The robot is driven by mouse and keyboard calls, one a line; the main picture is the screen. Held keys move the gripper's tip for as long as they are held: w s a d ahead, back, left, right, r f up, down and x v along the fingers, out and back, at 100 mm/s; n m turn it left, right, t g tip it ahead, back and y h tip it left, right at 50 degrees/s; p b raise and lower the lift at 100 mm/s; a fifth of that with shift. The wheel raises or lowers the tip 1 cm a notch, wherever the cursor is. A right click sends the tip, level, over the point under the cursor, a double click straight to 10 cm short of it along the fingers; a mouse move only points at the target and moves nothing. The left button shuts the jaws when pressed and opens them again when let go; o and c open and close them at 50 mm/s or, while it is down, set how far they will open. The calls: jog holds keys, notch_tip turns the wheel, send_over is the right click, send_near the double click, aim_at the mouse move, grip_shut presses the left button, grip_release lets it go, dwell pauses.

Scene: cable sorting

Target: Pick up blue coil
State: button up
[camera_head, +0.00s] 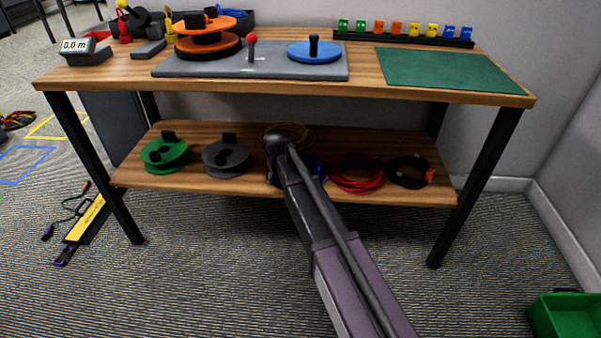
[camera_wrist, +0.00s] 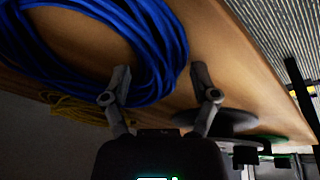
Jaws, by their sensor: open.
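The blue coil (camera_wrist: 165,45) fills the upper left of the wrist view, lying on the wooden lower shelf. In the head view only small parts of the blue coil (camera_head: 317,168) show, behind my arm. My gripper (camera_wrist: 160,97) is open and nothing is held in it. Its left finger overlaps the coil's near edge in the wrist view; whether it touches cannot be told. Its right finger stands over bare shelf beside the coil. In the head view my arm hides the fingers.
On the lower shelf (camera_head: 131,172), a yellow coil (camera_head: 297,130) lies behind the blue one, a red coil (camera_head: 357,174) and black coil (camera_head: 410,171) to the right. A grey spool (camera_head: 226,157) and green spool (camera_head: 164,154) stand left. The tabletop (camera_head: 365,85) overhangs the shelf.

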dwell(0.4)
grip_shut()
jog(key=shift+r, duration=0.2)
notch_tip(320, 180, up, 3)
jog(key=p, duration=0.3)
jog(key=shift+f, duration=0.15)
jog(key=s+d+r+p, duration=0.1)
jog(key=s+d, duration=0.3)
jog(key=s, duration=0.3)
jog(key=s+d+r+p, duration=0.1)
jog(key=s+d, duration=0.2)
jog(key=s, duration=0.4)
jog(key=shift+d, duration=0.4)
